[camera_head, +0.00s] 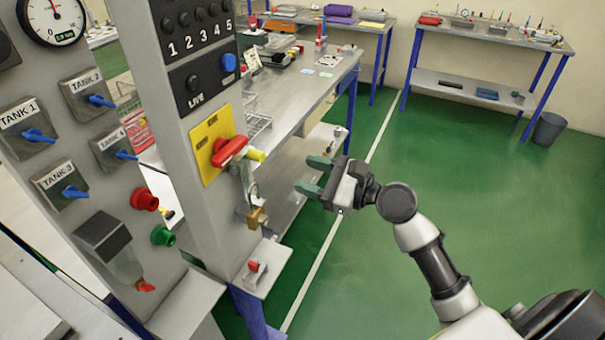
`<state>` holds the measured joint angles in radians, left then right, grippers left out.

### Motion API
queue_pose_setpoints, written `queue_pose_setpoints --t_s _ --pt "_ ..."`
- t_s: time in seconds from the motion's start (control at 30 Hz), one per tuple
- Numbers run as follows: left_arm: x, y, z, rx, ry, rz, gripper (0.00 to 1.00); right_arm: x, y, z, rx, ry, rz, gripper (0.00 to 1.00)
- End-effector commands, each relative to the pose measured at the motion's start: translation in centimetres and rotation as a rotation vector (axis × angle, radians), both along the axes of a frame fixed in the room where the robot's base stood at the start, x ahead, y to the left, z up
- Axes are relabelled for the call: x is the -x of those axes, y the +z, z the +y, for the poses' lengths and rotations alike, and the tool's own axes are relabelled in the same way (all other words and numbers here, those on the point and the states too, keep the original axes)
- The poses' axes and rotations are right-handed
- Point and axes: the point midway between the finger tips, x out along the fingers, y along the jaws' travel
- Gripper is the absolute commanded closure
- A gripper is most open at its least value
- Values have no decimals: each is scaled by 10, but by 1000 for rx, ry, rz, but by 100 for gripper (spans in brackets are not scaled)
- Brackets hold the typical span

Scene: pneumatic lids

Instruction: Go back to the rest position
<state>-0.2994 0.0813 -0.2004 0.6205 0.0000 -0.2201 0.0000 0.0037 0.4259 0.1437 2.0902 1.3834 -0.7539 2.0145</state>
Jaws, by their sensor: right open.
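My right gripper (315,176) is open and empty. Its two green-tipped fingers point left, toward the grey panel post. It hangs in the air to the right of the red rotary handle (230,151) on the yellow plate (208,133), apart from it. My right arm comes in from the lower right corner. My left gripper does not show in the head view.
The grey panel (75,215) with tank valves stands close on the left. A brass padlock (257,217) hangs below the red handle. A workbench (318,80) stands behind the gripper, and another bench (490,37) at the back right. Green floor (470,190) is free on the right.

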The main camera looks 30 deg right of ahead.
Motion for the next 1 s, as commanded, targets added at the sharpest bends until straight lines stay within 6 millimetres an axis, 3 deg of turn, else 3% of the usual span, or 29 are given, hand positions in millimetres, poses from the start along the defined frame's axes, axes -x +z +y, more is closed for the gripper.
queue_pose_setpoints --t_s 0.4,0.47,0.53,0.67,0.77,0.87,1.0 --pt "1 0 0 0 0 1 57 -1 -2 0 3 -3 1 51" --pt "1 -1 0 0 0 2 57 -4 -10 -2 20 -15 4 51" --pt "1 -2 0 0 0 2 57 -10 -31 -7 67 -45 12 51" --pt "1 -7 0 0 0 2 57 -24 -107 -23 258 -123 40 51" --pt "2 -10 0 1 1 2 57 -25 -184 -35 474 -159 74 51" --pt "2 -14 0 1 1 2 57 -13 -260 -43 706 -144 109 51" --pt "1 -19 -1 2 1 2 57 23 -362 -47 1031 -38 146 51"
